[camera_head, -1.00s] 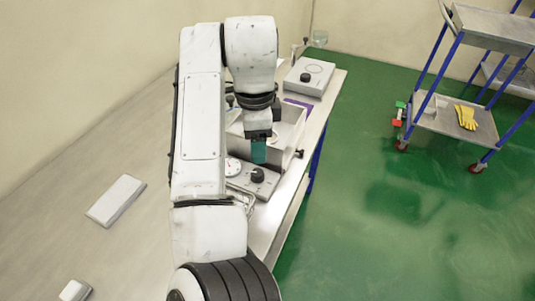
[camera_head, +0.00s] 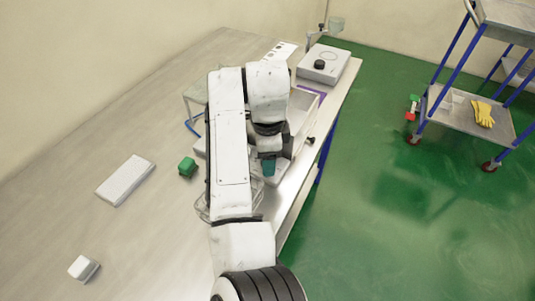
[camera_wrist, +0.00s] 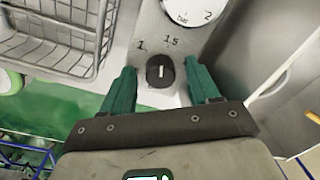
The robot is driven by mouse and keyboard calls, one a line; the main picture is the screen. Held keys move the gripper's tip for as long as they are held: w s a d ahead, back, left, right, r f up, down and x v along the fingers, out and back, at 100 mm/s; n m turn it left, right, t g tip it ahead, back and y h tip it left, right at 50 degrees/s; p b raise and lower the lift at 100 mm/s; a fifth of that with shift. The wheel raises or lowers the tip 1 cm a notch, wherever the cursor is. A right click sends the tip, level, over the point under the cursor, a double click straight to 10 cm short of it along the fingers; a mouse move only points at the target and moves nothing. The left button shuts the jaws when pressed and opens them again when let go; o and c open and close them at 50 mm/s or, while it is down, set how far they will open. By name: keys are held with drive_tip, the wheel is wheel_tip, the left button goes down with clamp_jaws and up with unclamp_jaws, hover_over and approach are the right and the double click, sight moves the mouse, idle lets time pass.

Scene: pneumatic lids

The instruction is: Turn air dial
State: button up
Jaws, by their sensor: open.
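The air dial is a black knob (camera_wrist: 160,71) with a short white mark, on a light grey panel (camera_wrist: 150,25) printed with "1" and "1.5". Part of a white round gauge (camera_wrist: 190,8) shows above it in the wrist view. My gripper (camera_wrist: 160,80) is open, with one teal finger on each side of the knob. I cannot tell whether the fingers touch it. In the head view my gripper (camera_head: 268,165) is low over the bench, and my arm hides the knob and gauge.
A wire basket (camera_wrist: 62,40) lies left of the panel in the wrist view. A metal box wall (camera_wrist: 265,35) stands close on the right.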

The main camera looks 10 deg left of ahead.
drive_tip(key=c, duration=1)
